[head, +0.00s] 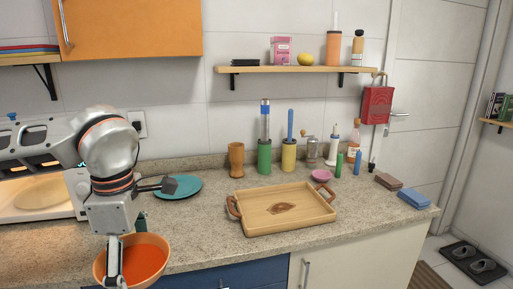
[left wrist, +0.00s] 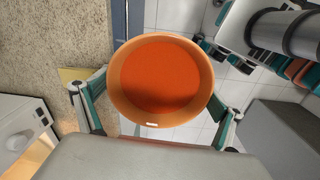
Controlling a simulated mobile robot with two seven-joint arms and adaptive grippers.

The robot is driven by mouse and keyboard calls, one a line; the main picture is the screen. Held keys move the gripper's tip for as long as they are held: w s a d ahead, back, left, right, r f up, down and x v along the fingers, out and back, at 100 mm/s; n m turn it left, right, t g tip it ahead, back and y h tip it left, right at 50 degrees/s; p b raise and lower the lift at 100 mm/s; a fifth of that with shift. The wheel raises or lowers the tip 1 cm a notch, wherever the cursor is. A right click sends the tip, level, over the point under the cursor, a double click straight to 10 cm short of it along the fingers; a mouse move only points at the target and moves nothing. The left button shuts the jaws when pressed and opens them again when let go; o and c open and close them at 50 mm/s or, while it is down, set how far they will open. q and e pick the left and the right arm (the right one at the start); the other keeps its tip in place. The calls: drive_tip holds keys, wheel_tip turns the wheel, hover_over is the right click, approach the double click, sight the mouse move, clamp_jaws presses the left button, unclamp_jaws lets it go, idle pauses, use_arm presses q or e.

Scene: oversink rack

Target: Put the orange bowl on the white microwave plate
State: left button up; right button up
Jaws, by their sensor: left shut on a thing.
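The orange bowl (head: 148,262) is at the front edge of the counter, in front of the blue cabinet front. It also fills the middle of the left wrist view (left wrist: 160,75), looking empty and roughly level. My left gripper (head: 113,265) is shut on the bowl, with a finger on either side of it in the left wrist view. The microwave plate (head: 42,194) lies inside the lit microwave (head: 75,195) at the left, up and left of my gripper. It looks pale under warm light, and my arm hides part of the microwave.
A teal plate (head: 178,187) lies on the counter (head: 195,232) beside my left arm. A wooden tray (head: 285,210) is further right. Bottles and a wooden cup (head: 236,160) stand along the back wall. The counter in front of the teal plate is clear.

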sight(136, 275)
use_arm(q)
drive_tip(key=f+m, duration=0.1)
drive_tip(key=m, duration=0.1)
drive_tip(key=f+m, duration=0.2)
drive_tip(key=m, duration=0.1)
drive_tip(key=f+m, duration=0.1)
drive_tip(key=m, duration=0.1)
drive_tip(key=shift+w+a+f+m, duration=0.1)
drive_tip(key=shift+a+f+m, duration=0.15)
drive_tip(key=shift+m, duration=0.15)
wheel_tip(136, 275, down, 7)
drive_tip(key=m, duration=1.2)
drive_tip(key=shift+s+a+p, duration=0.35)
drive_tip(key=shift+s+p, duration=0.05)
drive_tip(key=shift+s, duration=0.05)
